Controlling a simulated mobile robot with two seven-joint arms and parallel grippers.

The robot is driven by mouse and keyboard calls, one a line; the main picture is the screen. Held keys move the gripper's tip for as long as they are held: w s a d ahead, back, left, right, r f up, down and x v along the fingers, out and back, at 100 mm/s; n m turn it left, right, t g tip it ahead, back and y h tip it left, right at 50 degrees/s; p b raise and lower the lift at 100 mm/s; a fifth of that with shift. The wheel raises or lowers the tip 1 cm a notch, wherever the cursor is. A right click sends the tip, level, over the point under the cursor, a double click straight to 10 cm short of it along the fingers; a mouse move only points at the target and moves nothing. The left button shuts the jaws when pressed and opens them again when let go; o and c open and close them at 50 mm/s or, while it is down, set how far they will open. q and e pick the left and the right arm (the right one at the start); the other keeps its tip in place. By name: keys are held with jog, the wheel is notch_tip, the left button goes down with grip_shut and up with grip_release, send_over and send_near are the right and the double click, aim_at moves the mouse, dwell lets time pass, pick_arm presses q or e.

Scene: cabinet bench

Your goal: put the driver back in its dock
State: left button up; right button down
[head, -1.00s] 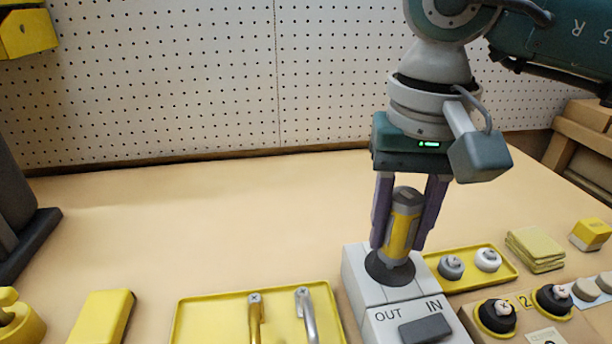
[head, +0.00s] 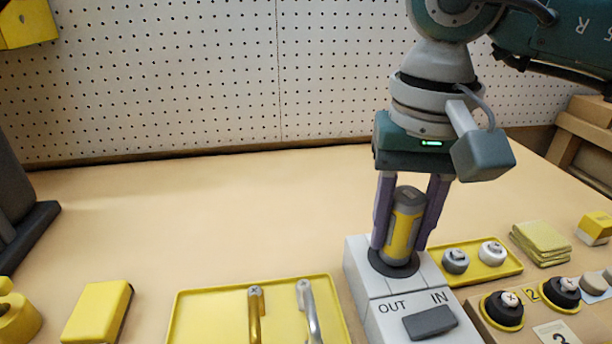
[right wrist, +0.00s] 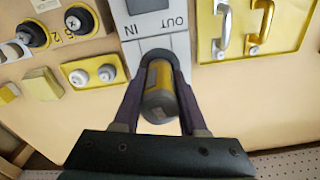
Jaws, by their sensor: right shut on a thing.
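The driver (head: 402,226) is a yellow and grey cylinder standing nearly upright, slightly tilted, at the round dark opening of its dock (head: 358,262). The dock is a light grey block with OUT and IN marks and a dark rocker on its front. My right gripper (head: 408,240) points down over the dock, its purple fingers shut on the driver from both sides. In the right wrist view the driver (right wrist: 160,95) sits between the fingers with its end toward the camera. How deep its lower end sits in the dock is hidden. My left gripper is not in view.
A yellow tray with two handles (head: 190,318) lies left of the dock. A small yellow tray with two knobs (head: 512,268) is close on its right. A panel with black knobs (head: 503,311) stands at front right. Yellow pads (head: 541,242) lie behind it. The bench behind is clear.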

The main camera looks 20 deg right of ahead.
pick_arm(q)
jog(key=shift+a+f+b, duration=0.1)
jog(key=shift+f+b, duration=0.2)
jog(key=shift+b, duration=0.5)
pick_arm(e)
jog(key=shift+s+f, duration=0.1)
jog(key=shift+f, duration=0.7)
pick_arm(q)
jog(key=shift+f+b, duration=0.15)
jog(key=shift+b, duration=0.15)
pick_arm(e)
jog(key=shift+s+a+f, duration=0.2)
jog(key=shift+a+f, duration=0.1)
jog(key=shift+f, duration=0.05)
jog(key=c, duration=0.7)
grip_release()
jog(key=shift+o, duration=1.4)
jog(key=shift+f, duration=0.1)
jog(key=shift+c, duration=0.4)
jog(key=shift+o, duration=0.8)
jog(key=shift+d, duration=0.1)
